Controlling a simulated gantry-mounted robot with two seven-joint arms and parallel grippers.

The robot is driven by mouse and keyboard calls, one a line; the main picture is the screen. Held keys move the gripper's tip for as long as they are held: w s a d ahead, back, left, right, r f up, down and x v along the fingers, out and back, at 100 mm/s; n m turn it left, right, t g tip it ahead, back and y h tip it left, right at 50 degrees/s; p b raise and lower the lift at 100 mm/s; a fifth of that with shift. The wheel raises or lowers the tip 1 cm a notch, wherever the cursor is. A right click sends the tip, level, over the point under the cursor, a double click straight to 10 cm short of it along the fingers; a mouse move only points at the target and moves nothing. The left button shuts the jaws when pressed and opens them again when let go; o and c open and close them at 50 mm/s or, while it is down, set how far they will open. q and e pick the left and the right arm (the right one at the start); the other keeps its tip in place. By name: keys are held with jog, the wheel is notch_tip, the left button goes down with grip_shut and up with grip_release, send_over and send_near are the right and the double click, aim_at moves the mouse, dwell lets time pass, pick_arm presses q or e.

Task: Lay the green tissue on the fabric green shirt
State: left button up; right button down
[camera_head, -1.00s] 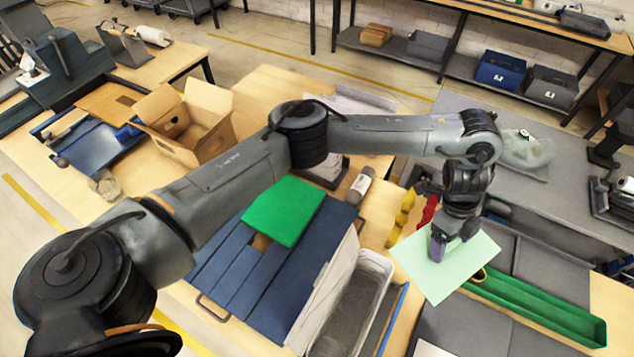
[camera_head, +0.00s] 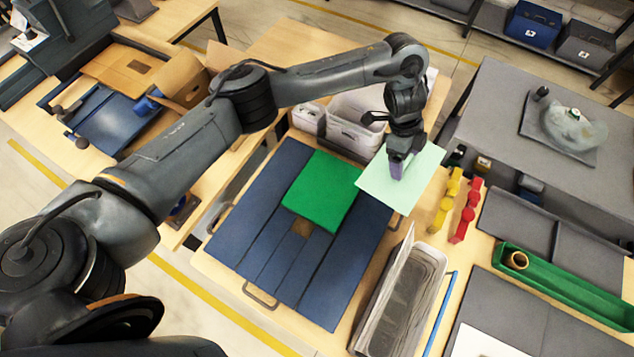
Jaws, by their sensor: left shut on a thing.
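The green tissue (camera_head: 421,173) is a pale green square sheet. My left gripper (camera_head: 396,168) is shut on it near its middle and holds it above the table, just right of the shirt. The fabric green shirt (camera_head: 322,189) is a folded, bright green rectangle lying flat on the dark blue slatted board (camera_head: 268,237). The tissue's left corner comes close to the shirt's right edge in the picture; how high it hangs cannot be told exactly. My right gripper is not in view.
White bins (camera_head: 356,122) stand behind the board. A grey-white bin (camera_head: 408,300) stands at its right front. Yellow pieces (camera_head: 446,200) and red pieces (camera_head: 467,212) lie to the right, before a green tray (camera_head: 570,285). An open cardboard box (camera_head: 182,78) is at the back left.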

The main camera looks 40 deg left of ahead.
pick_arm(q)
jog(key=f, duration=0.1)
jog(key=s+f, duration=0.1)
jog(key=a+f+p, duration=0.1)
jog(key=shift+s+f, duration=0.15)
jog(key=shift+s, duration=0.2)
jog(key=shift+n, duration=0.6)
jog(key=s+a+f, duration=0.3)
jog(key=a+f, duration=0.1)
jog(key=a, duration=0.1)
jog(key=s+a+f+p, duration=0.1)
jog(key=s+a+f, duration=0.2)
jog(key=a+f, duration=0.1)
jog(key=s+a+f, duration=0.4)
jog(key=a, duration=0.2)
jog(key=shift+a+f, duration=0.15)
jog(key=shift+f, duration=2.25)
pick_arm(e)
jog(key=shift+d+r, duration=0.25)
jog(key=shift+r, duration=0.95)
pick_arm(q)
jog(key=shift+f, duration=0.15)
jog(key=o, duration=0.8)
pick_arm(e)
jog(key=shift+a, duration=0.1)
